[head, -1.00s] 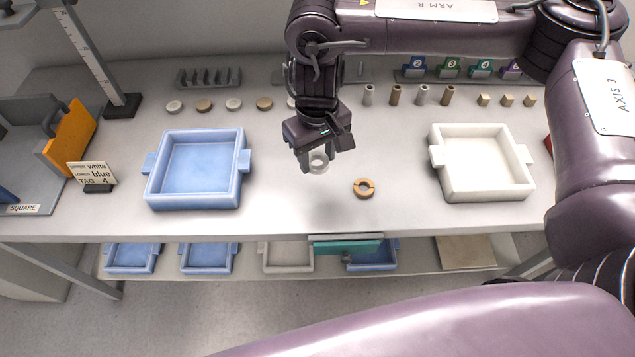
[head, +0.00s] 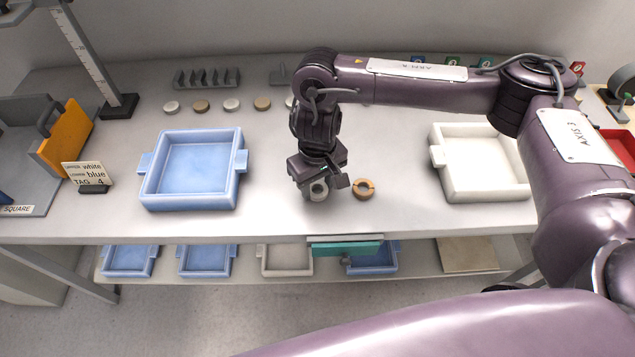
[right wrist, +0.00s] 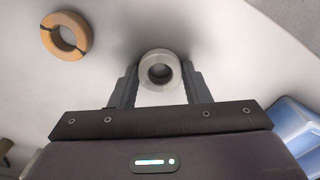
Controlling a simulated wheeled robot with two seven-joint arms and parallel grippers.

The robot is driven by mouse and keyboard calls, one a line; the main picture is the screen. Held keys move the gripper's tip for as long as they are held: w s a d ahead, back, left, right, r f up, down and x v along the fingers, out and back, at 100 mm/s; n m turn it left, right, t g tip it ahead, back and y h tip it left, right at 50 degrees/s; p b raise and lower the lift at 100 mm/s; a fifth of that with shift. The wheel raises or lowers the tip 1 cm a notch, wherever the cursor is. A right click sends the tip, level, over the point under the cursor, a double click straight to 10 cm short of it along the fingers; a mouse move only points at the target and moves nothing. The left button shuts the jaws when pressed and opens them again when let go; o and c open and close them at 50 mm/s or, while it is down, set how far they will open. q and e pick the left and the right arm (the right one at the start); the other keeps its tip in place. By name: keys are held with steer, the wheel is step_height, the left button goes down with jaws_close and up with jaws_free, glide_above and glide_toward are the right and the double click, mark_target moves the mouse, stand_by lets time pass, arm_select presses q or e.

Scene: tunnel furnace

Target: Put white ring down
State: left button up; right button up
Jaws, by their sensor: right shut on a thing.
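The white ring (head: 318,190) is between the fingers of my right gripper (head: 317,192), low over the table between the blue tray and the tan ring. In the right wrist view the white ring (right wrist: 160,70) sits between the two fingertips of my right gripper (right wrist: 161,82), which is shut on it. I cannot tell whether the ring touches the table. A tan ring (head: 364,188) with dark gaps lies on the table just right of the gripper; it also shows in the right wrist view (right wrist: 66,35). My left gripper is not in view.
A blue tray (head: 240,180) stands left and a white tray (head: 437,180) right on the table (head: 275,220). Several small discs (head: 232,105) line the back. A tag card (head: 86,174) stands far left. The front of the table around the gripper is clear.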

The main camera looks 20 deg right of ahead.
steer(key=o, duration=1)
steer(key=shift+f, duration=0.15)
step_height(320, 180, up, 12)
steer(key=shift+r+p, duration=0.15)
steer(key=shift+p, duration=0.65)
